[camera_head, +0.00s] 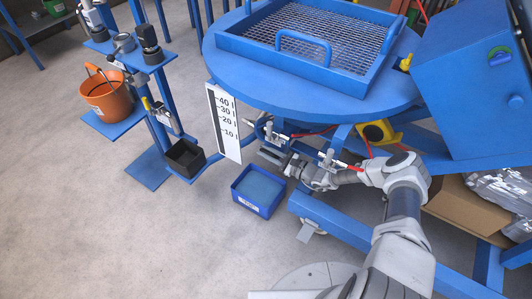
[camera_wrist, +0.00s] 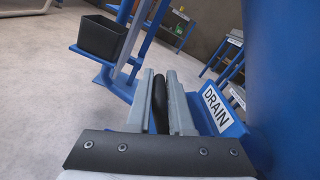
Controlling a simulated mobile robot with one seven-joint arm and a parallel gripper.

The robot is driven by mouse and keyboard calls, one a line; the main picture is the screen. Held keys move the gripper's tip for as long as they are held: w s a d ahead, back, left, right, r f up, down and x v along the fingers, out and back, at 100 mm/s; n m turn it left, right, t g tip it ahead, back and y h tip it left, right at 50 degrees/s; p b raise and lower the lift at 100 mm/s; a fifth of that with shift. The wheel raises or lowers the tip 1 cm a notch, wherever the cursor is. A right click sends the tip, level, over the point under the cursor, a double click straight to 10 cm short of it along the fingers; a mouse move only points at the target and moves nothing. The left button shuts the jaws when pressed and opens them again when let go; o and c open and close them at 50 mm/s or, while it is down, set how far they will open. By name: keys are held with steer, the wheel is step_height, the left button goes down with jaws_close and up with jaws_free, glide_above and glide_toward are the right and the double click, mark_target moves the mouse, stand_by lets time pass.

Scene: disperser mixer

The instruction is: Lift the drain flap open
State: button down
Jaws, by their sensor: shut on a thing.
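The drain flap (camera_wrist: 208,118) is a blue plate with a white DRAIN label (camera_wrist: 216,108), just right of my fingers in the wrist view. A black bar-shaped handle (camera_wrist: 160,105) stands between my two grey fingers. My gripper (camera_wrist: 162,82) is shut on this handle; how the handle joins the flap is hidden. In the head view, my gripper (camera_head: 273,153) is low at the side of the blue round-topped vessel (camera_head: 230,60), under its rim. The flap cannot be made out clearly there, and I cannot tell how far it stands open.
A blue bin (camera_head: 258,190) sits on the floor just below my gripper. A white level scale (camera_head: 223,122) hangs to its left. Valves with red handles (camera_head: 347,165) are close on the right. A black box (camera_head: 185,157) and orange bucket (camera_head: 106,96) stand on a rack at left.

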steer(key=shift+s+f, duration=0.1)
steer(key=shift+f, duration=0.1)
steer(key=c, duration=0.8)
jaws_free()
steer(key=shift+r, duration=0.1)
steer(key=shift+c, duration=0.2)
steer(key=p+v, duration=0.3)
steer(key=v, duration=1.4)
steer(key=shift+d, duration=0.2)
steer(key=shift+s, duration=0.1)
